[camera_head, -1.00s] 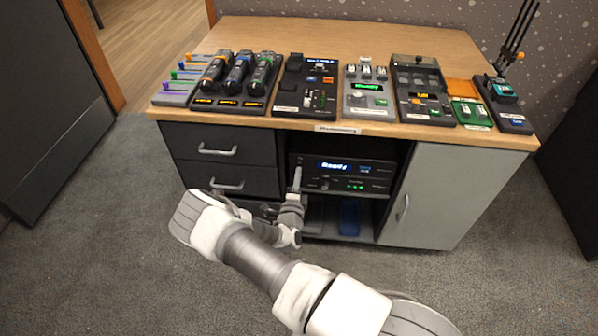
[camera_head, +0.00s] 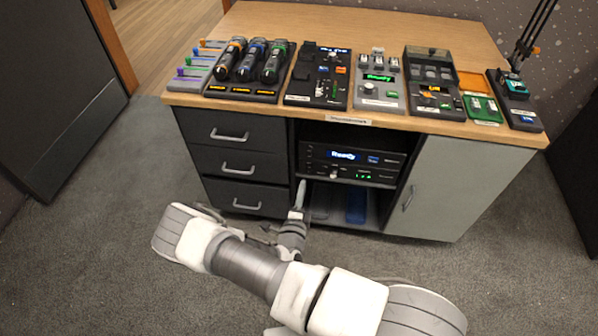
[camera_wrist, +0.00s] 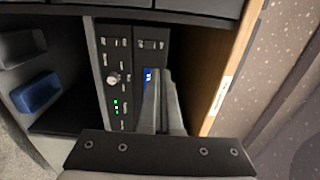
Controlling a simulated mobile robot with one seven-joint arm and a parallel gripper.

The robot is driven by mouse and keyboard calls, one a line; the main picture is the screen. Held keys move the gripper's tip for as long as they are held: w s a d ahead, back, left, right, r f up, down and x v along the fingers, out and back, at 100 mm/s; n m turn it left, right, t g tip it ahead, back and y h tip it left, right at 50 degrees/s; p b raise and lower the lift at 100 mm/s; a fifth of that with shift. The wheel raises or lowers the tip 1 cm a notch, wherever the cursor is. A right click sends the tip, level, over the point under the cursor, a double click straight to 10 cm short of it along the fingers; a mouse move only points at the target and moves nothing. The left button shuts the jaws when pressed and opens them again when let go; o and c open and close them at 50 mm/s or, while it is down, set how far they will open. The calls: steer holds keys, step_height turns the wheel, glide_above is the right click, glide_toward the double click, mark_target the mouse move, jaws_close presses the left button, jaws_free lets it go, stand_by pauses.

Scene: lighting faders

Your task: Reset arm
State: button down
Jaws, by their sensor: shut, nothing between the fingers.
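My arm reaches up from the bottom of the head view, bent in the open floor space before the desk. My gripper (camera_head: 300,192) is shut and empty, its fingers pointing up in front of the desk's open shelf bay. In the wrist view the closed fingers (camera_wrist: 163,95) stand before the black rack unit (camera_wrist: 117,75) and hide part of its lit display. The rack unit also shows in the head view (camera_head: 385,171), with a blue display reading "Ready" and green lights. I cannot see any contact between fingers and unit.
The wooden desk (camera_head: 400,30) carries several control panels along its front edge, including a row of torches (camera_head: 248,62). Below are dark drawers (camera_head: 238,167) at left and a grey door (camera_head: 450,185) at right. A blue bin (camera_head: 356,205) sits on the lower shelf. The carpet in front is clear.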

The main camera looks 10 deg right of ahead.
steer(key=s+d+r+m+g+h, duration=0.2)
steer(key=s+d+r+m+g, duration=0.15)
steer(key=r+m+g, duration=0.45)
steer(key=s+d+r+m+g+h, duration=0.2)
steer(key=s+d+r+m+g, duration=0.15)
steer(key=r+m, duration=0.8)
steer(key=s+d+r+m+g+h, duration=0.25)
steer(key=d+r+m+g, duration=0.35)
steer(key=m, duration=0.7)
steer(key=s+a+r+m+t+y, duration=0.3)
steer(key=s+a+r+m+y, duration=0.25)
steer(key=s+r+m, duration=0.3)
steer(key=s+a+r+m+t+y, duration=0.35)
steer(key=s+r+m+y, duration=0.35)
steer(key=r+m, duration=0.25)
step_height(320, 180, up, 17)
steer(key=p, duration=1.7)
steer(key=shift+f+g, duration=0.2)
steer(key=shift+g, duration=0.1)
steer(key=shift+s, duration=0.1)
